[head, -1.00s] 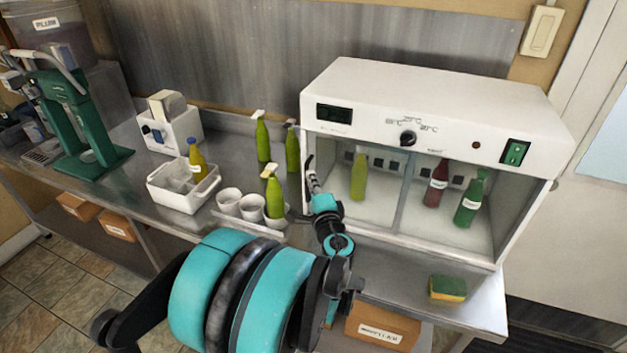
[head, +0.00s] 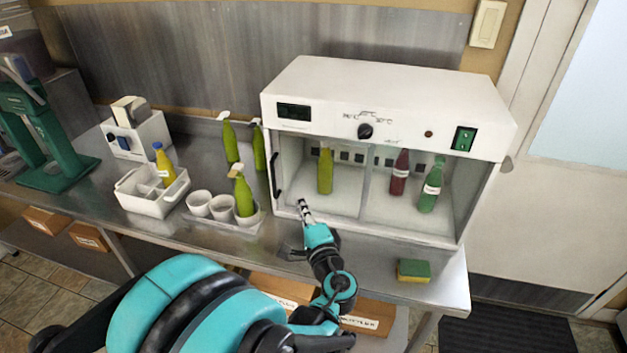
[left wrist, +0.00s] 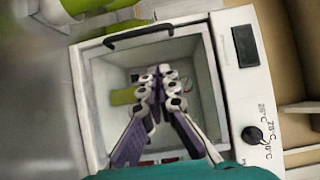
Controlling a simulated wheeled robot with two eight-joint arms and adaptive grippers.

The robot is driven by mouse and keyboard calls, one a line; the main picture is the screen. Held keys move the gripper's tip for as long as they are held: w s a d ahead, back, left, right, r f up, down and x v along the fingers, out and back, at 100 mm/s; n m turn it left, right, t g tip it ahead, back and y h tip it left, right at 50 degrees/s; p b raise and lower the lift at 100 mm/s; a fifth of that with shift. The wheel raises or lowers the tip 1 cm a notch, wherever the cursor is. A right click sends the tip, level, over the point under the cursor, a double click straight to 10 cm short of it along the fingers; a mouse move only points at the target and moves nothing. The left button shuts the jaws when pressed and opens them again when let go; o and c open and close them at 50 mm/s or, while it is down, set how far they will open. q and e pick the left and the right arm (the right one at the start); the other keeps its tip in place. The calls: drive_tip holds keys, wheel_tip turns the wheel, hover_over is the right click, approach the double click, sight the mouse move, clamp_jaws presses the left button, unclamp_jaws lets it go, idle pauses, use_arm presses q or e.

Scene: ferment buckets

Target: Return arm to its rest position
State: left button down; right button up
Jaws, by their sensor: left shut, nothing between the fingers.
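My left gripper (head: 304,207) is shut and empty in front of the white incubator cabinet (head: 392,93), just below its left compartment. In the left wrist view its two fingers (left wrist: 160,78) meet at the tips, with the compartment behind them. A yellow-green bottle (head: 325,170) stands in the left compartment. A dark red bottle (head: 400,173) and a green bottle (head: 430,187) stand in the right compartment. The dark handle (head: 277,176) is at the cabinet's left edge; it also shows in the left wrist view (left wrist: 138,36). My right gripper is not in view.
Several green bottles, one of them (head: 243,195) in a cup, stand left of the cabinet. A white caddy (head: 150,194) holds a yellow bottle (head: 164,164). A sponge (head: 413,271) lies near the steel counter's (head: 375,262) front right. Boxes (head: 366,318) sit below.

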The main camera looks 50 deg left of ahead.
use_arm(q)
drive_tip(key=w+d+f+n+h, duration=0.2)
drive_tip(key=d+f+n+h, duration=0.1)
drive_tip(key=d+f+h, duration=0.5)
drive_tip(key=s+d+n+h, duration=0.2)
drive_tip(key=d+h, duration=0.6)
drive_tip(key=d, duration=1.2)
drive_tip(key=shift+s, duration=0.5)
